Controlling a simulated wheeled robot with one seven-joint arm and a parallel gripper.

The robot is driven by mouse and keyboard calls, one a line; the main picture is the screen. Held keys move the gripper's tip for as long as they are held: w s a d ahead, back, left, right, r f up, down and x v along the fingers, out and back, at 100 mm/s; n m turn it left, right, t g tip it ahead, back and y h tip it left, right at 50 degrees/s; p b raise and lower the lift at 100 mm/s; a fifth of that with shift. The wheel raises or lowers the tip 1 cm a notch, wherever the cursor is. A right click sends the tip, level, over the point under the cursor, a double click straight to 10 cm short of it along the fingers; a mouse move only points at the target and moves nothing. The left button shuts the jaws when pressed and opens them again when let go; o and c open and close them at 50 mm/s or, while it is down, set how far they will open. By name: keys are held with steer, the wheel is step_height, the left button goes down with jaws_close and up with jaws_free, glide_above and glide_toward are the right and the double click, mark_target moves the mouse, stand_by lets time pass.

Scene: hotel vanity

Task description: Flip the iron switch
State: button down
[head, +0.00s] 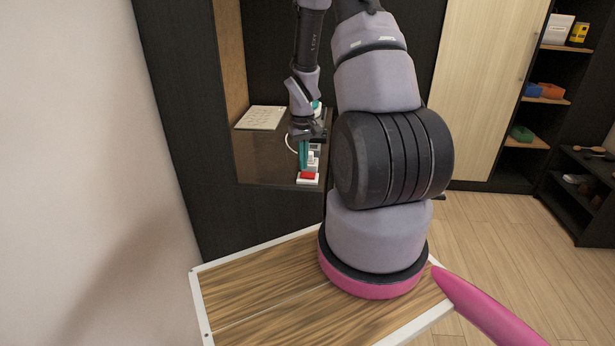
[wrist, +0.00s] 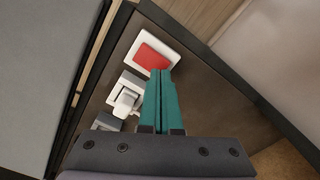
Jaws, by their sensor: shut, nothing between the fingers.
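A red rocker switch (head: 308,175) in a white square plate lies on the dark vanity top near its front edge. It also shows in the wrist view (wrist: 152,56), just beyond my fingertips. My gripper (head: 303,167) points down at the switch, with its teal fingers together and nothing between them. In the wrist view the fingertips (wrist: 160,72) overlap the plate's near edge beside the red part. I cannot tell whether they touch it. No label naming the switch is readable.
A socket with a white plug (wrist: 127,100) sits beside the switch plate, and a white cord (head: 288,143) loops behind my gripper. A pale sheet (head: 261,118) lies at the back left. A dark side panel stands left of the vanity top (head: 262,160). Shelves stand far right.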

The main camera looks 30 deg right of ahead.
steer(key=shift+f, duration=0.95)
stand_by(0.7)
steer(key=shift+r, duration=3.5)
step_height(320, 180, up, 10)
steer(key=t, duration=0.1)
glide_above(303, 173)
steer(key=a, duration=0.2)
steer(key=s+a+r+m+t, duration=0.1)
steer(key=s+a+r, duration=0.1)
steer(key=r, duration=0.3)
steer(key=s+a+r+m+t, duration=0.1)
steer(key=s+a+r, duration=0.15)
steer(key=r, duration=0.35)
steer(key=s+a+r+m+t+y, duration=0.1)
steer(key=s+a+r+t, duration=0.3)
steer(key=s+r, duration=0.9)
steer(key=s+a+y, duration=0.1)
steer(key=s+a, duration=0.1)
steer(key=a, duration=0.1)
steer(key=shift+s+r, duration=0.15)
steer(key=shift+r, duration=0.05)
